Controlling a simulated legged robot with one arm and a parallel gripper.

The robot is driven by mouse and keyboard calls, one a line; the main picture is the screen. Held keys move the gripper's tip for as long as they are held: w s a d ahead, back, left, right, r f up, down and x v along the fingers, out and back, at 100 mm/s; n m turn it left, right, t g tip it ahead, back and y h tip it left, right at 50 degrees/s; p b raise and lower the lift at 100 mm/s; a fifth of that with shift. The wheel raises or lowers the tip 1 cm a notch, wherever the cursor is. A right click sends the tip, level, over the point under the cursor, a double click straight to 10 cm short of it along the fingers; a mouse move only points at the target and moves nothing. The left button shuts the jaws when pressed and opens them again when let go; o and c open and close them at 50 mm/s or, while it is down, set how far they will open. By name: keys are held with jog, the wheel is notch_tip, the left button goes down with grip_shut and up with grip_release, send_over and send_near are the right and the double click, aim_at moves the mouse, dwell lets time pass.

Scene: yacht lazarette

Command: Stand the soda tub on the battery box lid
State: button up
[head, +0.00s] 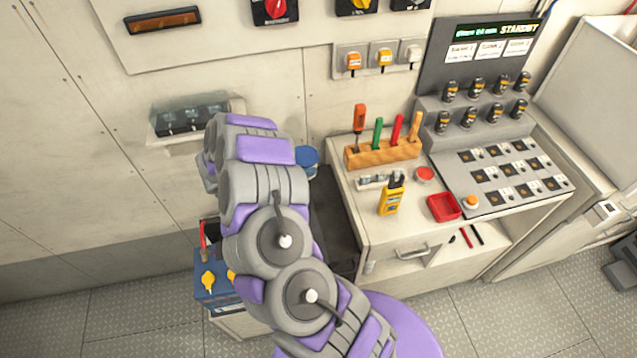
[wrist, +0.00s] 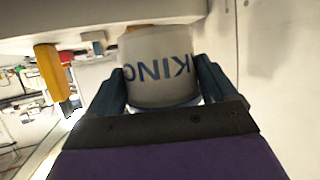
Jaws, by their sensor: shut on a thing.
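The soda tub (wrist: 160,75) is a white tub with blue lettering, and it fills the space between my gripper's fingers (wrist: 160,66). My gripper is shut on it, one dark finger on each side. In the head view the tub's round blue lid (head: 307,158) shows beside my forearm and faces up; my arm hides most of the tub and the gripper. A dark flat surface (head: 340,222) left of the bench may be the battery box lid; my arm covers part of it. A blue battery (head: 208,285) with yellow caps is at lower left.
The white bench (head: 350,195) stands to the right, with a wooden tool rack (head: 385,151), a yellow meter (head: 391,196) and a red tray (head: 443,207). A wall box with a clear cover (head: 188,118) is behind my arm. Floor at the lower left is clear.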

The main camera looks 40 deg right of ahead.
jog(key=shift+s+a, duration=0.1)
jog(key=shift+a, duration=0.2)
jog(key=f, duration=0.2)
jog(key=f+b, duration=0.1)
jog(key=f, duration=0.3)
jog(key=shift+d+f+b, duration=0.3)
jog(key=shift+d+b, duration=0.05)
jog(key=f, duration=0.1)
jog(key=a+f, duration=0.1)
jog(key=f, duration=0.1)
jog(key=shift+b, duration=0.4)
jog(key=shift+a+r, duration=0.1)
jog(key=shift+a, duration=0.15)
jog(key=shift+d, duration=0.15)
jog(key=o, duration=1.1)
jog(key=shift+d+f, duration=0.25)
jog(key=shift+d, duration=0.05)
jog(key=shift+a, duration=0.15)
